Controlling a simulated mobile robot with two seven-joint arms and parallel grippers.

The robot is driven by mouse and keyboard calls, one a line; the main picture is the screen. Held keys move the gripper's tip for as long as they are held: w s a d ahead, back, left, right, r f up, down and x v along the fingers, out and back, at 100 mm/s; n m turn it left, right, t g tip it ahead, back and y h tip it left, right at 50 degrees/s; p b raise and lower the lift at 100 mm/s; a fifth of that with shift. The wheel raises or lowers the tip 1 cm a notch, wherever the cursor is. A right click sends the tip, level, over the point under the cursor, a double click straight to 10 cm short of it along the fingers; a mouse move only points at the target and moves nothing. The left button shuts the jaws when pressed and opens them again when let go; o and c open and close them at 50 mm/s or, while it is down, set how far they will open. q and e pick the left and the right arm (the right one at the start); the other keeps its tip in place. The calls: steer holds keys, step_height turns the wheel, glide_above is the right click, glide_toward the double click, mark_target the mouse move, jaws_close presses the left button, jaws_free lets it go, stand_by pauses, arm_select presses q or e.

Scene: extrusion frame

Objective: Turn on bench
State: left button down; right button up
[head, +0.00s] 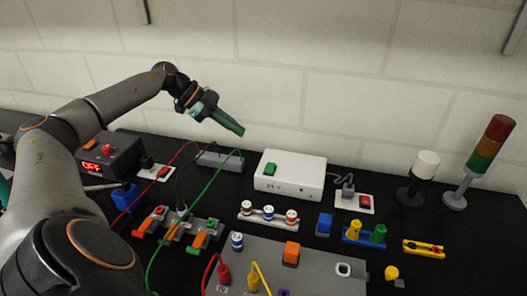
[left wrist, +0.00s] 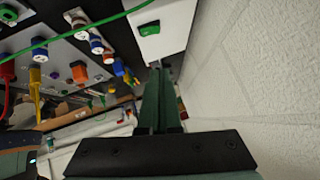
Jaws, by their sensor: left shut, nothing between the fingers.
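My left gripper (head: 241,132) is shut and empty, its green fingers held in the air in front of the wall, up and left of the white 24 V box. In the left wrist view its fingers (left wrist: 158,75) lie together. A dark unit (head: 124,152) at the left shows a red "OFF" display (head: 92,167). Red switches sit on a socket strip by the unit (head: 163,172) and on one right of the box (head: 366,201). My right gripper is not in view.
A grey panel (head: 325,281) with coloured plugs lies in front. Red and green cables arch over the bench middle. A signal tower (head: 486,151) and a white-capped lamp (head: 428,164) stand at the right. The wall (head: 330,80) is close behind.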

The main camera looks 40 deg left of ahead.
arm_select(q)
steer(key=shift+d, duration=0.1)
steer(key=b, duration=0.4)
glide_above(275, 164)
steer(key=s+a, duration=0.1)
steer(key=s, duration=0.2)
steer(key=f, duration=0.7)
steer(key=shift+a+f, duration=0.2)
steer(key=shift+w+a+f+b, duration=0.1)
steer(key=shift+a+f+b, duration=0.05)
steer(key=shift+f+b, duration=0.45)
steer(key=shift+w+a+f+b, duration=0.15)
steer(key=shift+f+b, duration=0.2)
steer(key=shift+b, duration=0.3)
steer(key=shift+w+a+f+b, duration=0.1)
steer(key=shift+a+f+b, duration=0.05)
steer(key=shift+f+b, duration=0.6)
steer(key=shift+r, duration=0.1)
